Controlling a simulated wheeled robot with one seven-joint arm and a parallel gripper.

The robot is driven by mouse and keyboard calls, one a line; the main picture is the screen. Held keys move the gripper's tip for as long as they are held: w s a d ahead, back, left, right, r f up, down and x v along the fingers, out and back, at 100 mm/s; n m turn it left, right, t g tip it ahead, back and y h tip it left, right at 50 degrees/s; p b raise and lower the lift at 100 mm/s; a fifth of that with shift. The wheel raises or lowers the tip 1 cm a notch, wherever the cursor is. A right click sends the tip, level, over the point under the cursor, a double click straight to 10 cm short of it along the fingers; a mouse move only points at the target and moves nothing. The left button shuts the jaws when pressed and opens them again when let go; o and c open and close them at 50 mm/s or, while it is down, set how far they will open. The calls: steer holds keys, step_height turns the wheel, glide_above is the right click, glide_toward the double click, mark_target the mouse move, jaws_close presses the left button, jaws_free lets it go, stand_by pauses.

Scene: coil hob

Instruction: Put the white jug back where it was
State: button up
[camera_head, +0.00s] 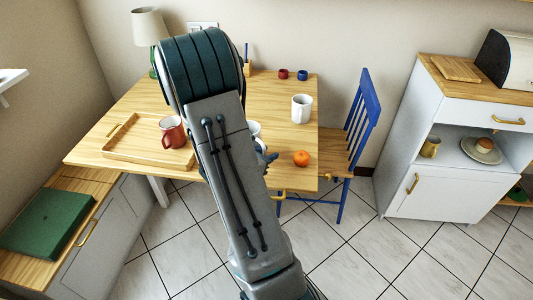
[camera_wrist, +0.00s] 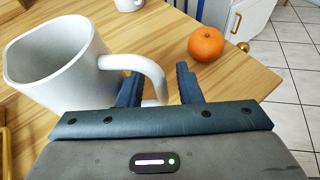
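The white jug (camera_wrist: 55,65) stands large at the left of the wrist view, its handle (camera_wrist: 150,68) pointing toward my gripper. In the head view my arm hides most of the jug (camera_head: 255,128). My gripper (camera_wrist: 159,88) is open, with the outer bend of the handle between its two fingers. The left finger overlaps the handle's opening; a gap shows between the handle and the right finger. In the head view only a bit of my gripper (camera_head: 266,157) shows beside my arm, near the table's front edge. The jug's base is hidden.
An orange (camera_head: 301,158) lies right of the jug on the wooden table (camera_head: 285,92). A white mug (camera_head: 301,108) stands farther back. A wooden tray (camera_head: 125,152) with a red mug (camera_head: 172,131) is at the left. A blue chair (camera_head: 350,130) stands at the table's right.

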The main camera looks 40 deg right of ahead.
steer(key=shift+r, duration=0.15)
steer(key=shift+a+r, duration=0.15)
steer(key=shift+a, duration=0.05)
steer(key=s+a+r+m+y, duration=0.4)
steer(key=a+m, duration=0.2)
steer(key=a, duration=0.3)
steer(key=s+a+r+m+y, duration=0.4)
steer(key=a+m+y, duration=0.1)
steer(key=a, duration=0.5)
steer(key=s+a+r+m+y+p, duration=0.1)
steer(key=s+a+r+m+y, duration=0.3)
steer(key=a+m, duration=0.4)
steer(key=shift+s+a+r, duration=0.4)
steer(key=shift+a+r, duration=0.1)
steer(key=shift+a, duration=0.5)
